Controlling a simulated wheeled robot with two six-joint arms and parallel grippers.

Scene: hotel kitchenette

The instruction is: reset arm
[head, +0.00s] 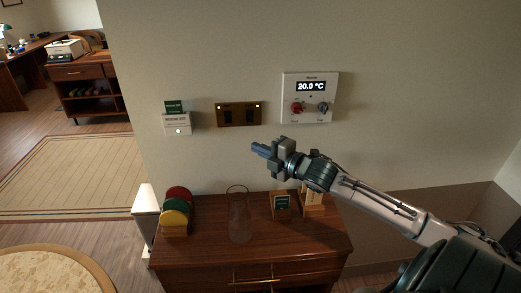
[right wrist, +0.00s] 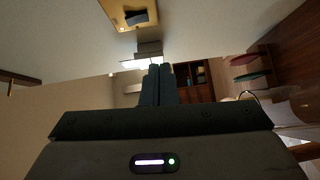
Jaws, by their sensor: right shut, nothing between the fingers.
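My right arm reaches in from the lower right in the head view. Its gripper (head: 259,149) is shut and empty, held in the air in front of the wall, below the brass switch plate. In the right wrist view the two dark fingers (right wrist: 157,84) lie together with nothing between them. The fingers look apart from the wall, and the brass plate (right wrist: 128,12) shows at the top of that view. My left gripper is not in view.
A wooden cabinet (head: 300,240) stands below, holding a glass vessel (head: 239,218), coloured round pieces on a stand (head: 176,212) and a small sign (head: 281,203). On the wall are a thermostat panel (head: 310,97), a brass switch plate (head: 238,114) and a card switch (head: 177,123).

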